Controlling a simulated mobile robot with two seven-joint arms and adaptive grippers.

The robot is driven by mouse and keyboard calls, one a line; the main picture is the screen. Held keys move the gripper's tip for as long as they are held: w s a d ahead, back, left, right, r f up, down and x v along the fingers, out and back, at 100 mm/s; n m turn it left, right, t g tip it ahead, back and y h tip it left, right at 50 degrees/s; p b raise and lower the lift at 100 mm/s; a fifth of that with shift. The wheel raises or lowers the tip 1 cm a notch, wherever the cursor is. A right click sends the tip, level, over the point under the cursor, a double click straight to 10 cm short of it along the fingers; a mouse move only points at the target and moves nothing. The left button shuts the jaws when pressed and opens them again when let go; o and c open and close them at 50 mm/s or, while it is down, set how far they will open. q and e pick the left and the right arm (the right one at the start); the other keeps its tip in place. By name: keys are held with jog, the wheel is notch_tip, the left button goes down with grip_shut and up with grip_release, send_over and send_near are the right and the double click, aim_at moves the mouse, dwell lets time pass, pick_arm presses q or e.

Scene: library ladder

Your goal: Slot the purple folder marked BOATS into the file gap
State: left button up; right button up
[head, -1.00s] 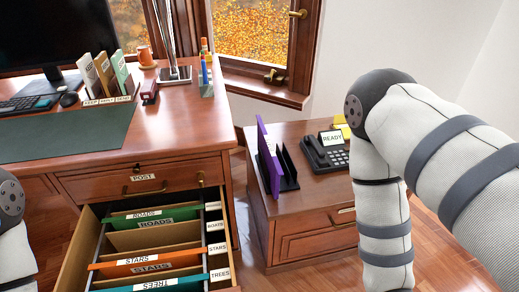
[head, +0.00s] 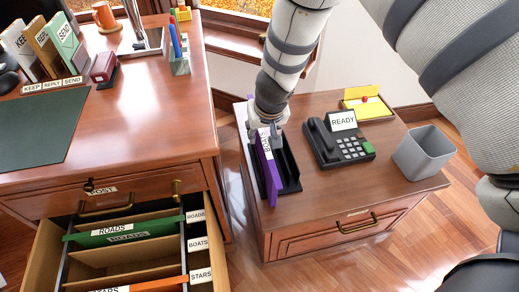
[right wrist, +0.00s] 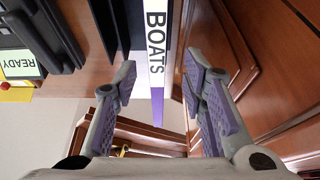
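The purple folder (head: 266,170) stands upright in a black rack (head: 289,174) on the low cabinet. In the right wrist view its white BOATS label (right wrist: 156,45) points up between my fingers. My right gripper (head: 270,127) is at the folder's top edge, pointing down. In the right wrist view its fingers (right wrist: 160,80) are apart, one on each side of the folder, with clear space beside it. The open drawer (head: 45,255) holds a green ROADS folder (head: 125,230) and an orange STARS folder (head: 150,284). The file gap (head: 140,268) lies between them, beside the BOATS label (head: 198,243). My left gripper is not in view.
A black telephone (head: 340,140) with a READY card, a yellow note box (head: 367,104) and a grey bin (head: 424,152) share the cabinet top. The desk (head: 150,110) stands to the left, with a narrow floor gap between.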

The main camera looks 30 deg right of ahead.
aim_at(263, 135)
jog(key=x, duration=0.5)
jog(key=shift+d+f, duration=0.2)
jog(key=shift+f, duration=0.15)
jog(key=shift+r, duration=0.1)
jog(key=shift+c, duration=0.5)
grip_shut()
jog(key=shift+r, duration=0.15)
